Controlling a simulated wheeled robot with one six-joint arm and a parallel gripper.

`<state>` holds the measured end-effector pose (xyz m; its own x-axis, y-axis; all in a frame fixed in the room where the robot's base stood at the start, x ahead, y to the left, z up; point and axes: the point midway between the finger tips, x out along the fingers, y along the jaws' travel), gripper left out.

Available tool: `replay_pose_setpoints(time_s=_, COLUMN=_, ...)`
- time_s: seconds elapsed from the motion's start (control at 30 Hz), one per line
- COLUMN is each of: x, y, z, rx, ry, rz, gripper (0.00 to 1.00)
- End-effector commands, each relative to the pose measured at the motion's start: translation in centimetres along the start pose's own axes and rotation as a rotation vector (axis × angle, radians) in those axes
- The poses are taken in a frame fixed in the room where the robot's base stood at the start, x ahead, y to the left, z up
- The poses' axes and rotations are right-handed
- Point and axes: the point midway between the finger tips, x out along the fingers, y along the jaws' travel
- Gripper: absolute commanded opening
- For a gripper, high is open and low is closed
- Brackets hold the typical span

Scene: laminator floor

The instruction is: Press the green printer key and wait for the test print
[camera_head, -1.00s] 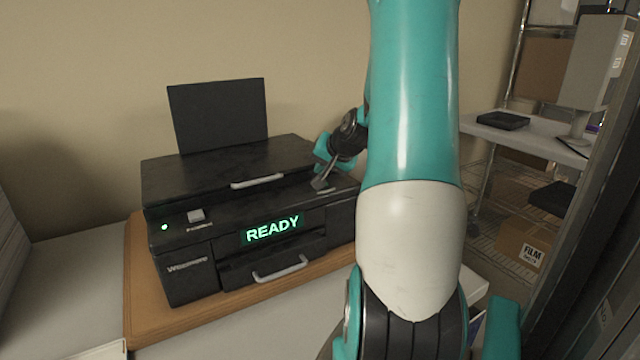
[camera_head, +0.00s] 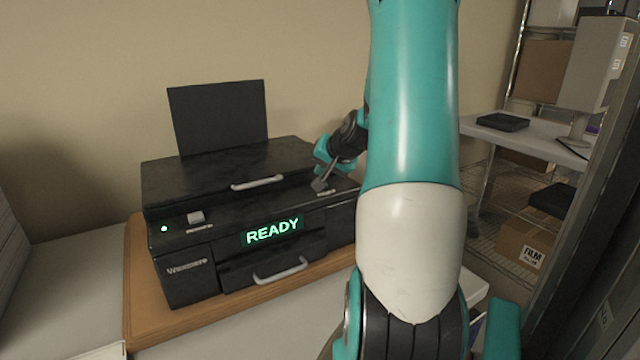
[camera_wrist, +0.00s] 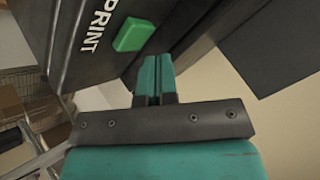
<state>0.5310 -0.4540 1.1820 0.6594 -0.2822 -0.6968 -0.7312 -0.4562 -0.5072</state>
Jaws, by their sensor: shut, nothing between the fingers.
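The black printer (camera_head: 190,180) stands on a wooden board, and its display (camera_head: 272,230) reads READY in green. The green key (camera_wrist: 133,35) is in the wrist view beside the white word PRINT on the printer's dark face. In the head view I cannot make out the green key. My gripper (camera_wrist: 154,75) is shut and empty, its teal fingertips close to the key; they look apart from it, but I cannot judge the gap in depth. In the head view my gripper (camera_head: 320,185) is at the right end of the printer's front top edge. No printed sheet shows.
A small green light (camera_head: 164,228) and a grey button (camera_head: 196,217) are at the printer's left. The wooden board (camera_head: 137,300) lies on a pale table. A shelf rack with cardboard boxes (camera_head: 520,250) stands at the right. My arm hides the printer's right side.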

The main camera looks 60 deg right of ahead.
Motion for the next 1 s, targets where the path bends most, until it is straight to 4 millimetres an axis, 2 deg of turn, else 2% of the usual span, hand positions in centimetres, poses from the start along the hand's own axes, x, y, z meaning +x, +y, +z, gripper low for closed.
replay_pose_setpoints(time_s=1.0, x=0.61, y=0.45, z=0.46, rx=0.0, ry=0.0, rz=0.0, gripper=0.0)
